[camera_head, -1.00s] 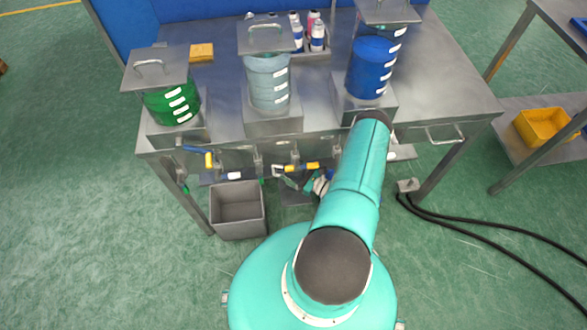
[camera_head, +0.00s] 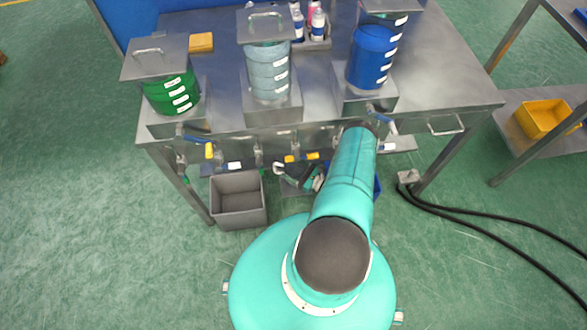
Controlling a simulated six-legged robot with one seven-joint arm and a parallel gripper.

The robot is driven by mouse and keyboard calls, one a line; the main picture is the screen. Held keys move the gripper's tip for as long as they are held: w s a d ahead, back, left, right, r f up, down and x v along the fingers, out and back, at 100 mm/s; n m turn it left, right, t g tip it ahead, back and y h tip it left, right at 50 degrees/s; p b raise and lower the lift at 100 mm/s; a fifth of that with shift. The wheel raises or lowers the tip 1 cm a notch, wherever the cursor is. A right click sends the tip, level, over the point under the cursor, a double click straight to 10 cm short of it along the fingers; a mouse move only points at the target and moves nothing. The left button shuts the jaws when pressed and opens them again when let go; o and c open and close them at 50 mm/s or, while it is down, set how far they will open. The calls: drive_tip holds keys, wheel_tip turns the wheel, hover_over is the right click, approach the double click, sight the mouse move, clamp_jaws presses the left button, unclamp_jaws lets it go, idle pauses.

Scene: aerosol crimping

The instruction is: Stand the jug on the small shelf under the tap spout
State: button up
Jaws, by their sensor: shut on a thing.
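My gripper (camera_head: 308,181) shows only in part, small and dim, left of my forearm below the middle tap. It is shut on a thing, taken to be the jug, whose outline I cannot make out. The middle tap (camera_head: 300,158) has a yellow handle. The left tap (camera_head: 209,151) has a yellow and blue handle, the right tap (camera_head: 384,121) a blue one. Small metal shelves jut out low at the bench front, one at left (camera_head: 230,166) and one at right (camera_head: 402,144). The space between jug and shelf is hidden.
Green (camera_head: 172,92), pale blue (camera_head: 267,75) and blue (camera_head: 373,56) lidded tanks stand on the metal bench (camera_head: 450,85). A grey bin (camera_head: 238,201) stands on the floor at left. A blue thing (camera_head: 378,187) shows partly behind my arm. Black hoses (camera_head: 470,233) lie at right.

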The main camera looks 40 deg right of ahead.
drive_tip(key=shift+f, duration=0.55)
drive_tip(key=o, duration=1.2)
drive_tip(key=shift+c, duration=0.2)
drive_tip(key=shift+s, duration=0.1)
drive_tip(key=v, duration=1.3)
drive_tip(key=shift+s, duration=0.25)
